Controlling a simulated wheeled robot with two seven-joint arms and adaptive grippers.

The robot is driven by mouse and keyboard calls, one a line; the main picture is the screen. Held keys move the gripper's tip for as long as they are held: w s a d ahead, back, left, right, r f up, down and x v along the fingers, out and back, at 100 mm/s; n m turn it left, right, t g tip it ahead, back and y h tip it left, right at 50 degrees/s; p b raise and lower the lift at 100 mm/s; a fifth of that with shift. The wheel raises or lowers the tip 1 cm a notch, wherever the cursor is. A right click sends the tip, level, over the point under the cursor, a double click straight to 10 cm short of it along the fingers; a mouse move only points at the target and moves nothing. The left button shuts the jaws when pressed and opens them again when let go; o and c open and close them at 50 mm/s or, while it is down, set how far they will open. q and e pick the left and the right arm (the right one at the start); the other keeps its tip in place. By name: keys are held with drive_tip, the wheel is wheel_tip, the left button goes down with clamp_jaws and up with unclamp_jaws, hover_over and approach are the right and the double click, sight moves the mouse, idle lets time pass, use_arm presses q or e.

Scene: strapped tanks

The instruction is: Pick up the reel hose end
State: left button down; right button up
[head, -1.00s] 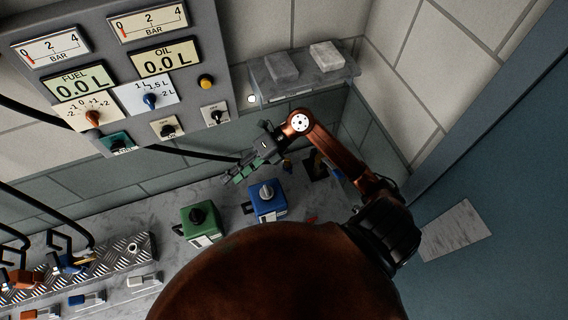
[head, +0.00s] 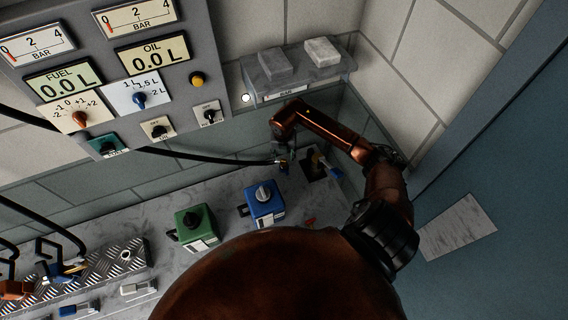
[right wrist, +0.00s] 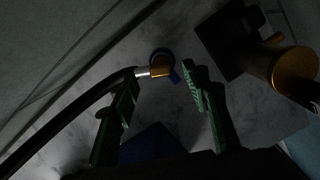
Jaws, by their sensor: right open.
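The reel hose end shows in the right wrist view as a brass tip (right wrist: 160,71) with a silver collar on a black hose (right wrist: 70,125). It lies between the green fingers of my right gripper (right wrist: 159,76), which is open, with the tip near the fingertips. I cannot tell whether either finger touches it. In the head view the hose (head: 205,156) runs along the wall to its end (head: 284,167), below my right gripper (head: 282,150), which is small and partly hidden by its wrist. My left gripper is not in view.
A blue tank (head: 264,207) and a green tank (head: 197,232) stand on the grey counter. A dark square with a brass-and-blue fitting (head: 322,165) is just right of the hose end. The gauge panel (head: 185,85) and a wall shelf (head: 300,80) hang above.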

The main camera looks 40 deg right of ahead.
sight(283, 160)
drive_tip(key=f, duration=0.2)
drive_tip(key=f+p, duration=0.1)
drive_tip(key=f, duration=0.2)
drive_tip(key=shift+w+d, duration=0.15)
drive_tip(key=shift+d, duration=0.05)
drive_tip(key=shift+c, duration=0.2)
clamp_jaws()
